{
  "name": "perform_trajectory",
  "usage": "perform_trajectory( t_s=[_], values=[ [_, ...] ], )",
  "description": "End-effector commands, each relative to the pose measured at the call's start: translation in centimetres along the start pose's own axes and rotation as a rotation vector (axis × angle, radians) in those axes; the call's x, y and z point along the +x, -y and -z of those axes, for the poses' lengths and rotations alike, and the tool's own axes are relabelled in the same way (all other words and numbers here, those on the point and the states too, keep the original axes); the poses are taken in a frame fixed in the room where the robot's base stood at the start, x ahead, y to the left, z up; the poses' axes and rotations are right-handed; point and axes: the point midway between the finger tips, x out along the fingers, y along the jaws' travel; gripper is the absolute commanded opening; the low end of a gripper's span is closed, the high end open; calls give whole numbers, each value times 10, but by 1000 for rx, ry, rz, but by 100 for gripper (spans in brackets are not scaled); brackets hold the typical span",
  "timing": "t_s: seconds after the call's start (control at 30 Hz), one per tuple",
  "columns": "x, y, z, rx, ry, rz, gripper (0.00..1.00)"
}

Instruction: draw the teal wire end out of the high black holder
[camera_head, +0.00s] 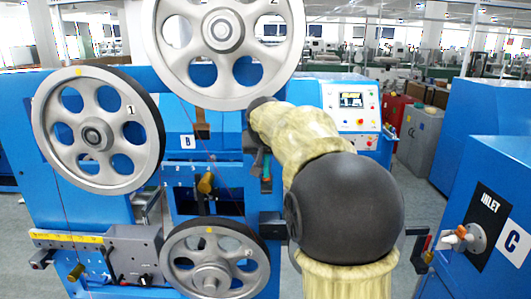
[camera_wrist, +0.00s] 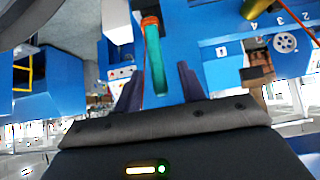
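The teal wire end (camera_wrist: 155,58) shows in the wrist view as a teal rod with an orange tip, extending down between the two dark fingers of my gripper (camera_wrist: 160,72). The fingers stand apart, with visible gaps on both sides of the teal rod. Whether the rod lies fully between them or beyond them is hard to tell. In the head view my gripper (camera_head: 260,162) is mostly hidden by my arm, and a small teal patch (camera_head: 266,166) shows there against the blue machine. I cannot clearly make out the high black holder.
Large grey pulleys stand around my arm: one on the left (camera_head: 97,134), one at the top (camera_head: 222,45) and one below (camera_head: 214,268). A blue INLET cabinet (camera_head: 493,185) stands at the right. A control panel (camera_head: 352,106) is behind my arm.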

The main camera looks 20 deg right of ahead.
Motion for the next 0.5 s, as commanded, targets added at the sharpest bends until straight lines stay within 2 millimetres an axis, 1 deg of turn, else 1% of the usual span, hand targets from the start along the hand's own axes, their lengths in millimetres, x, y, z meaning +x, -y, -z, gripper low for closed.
perform_trajectory(
  t_s=[0.1, 0.2, 0.5],
  values=[
    [10, 0, 0, 1, 1, -1, 40],
    [14, -1, 0, 1, 0, -1, 40],
    [16, -1, 0, 0, -1, -1, 40]
  ],
)
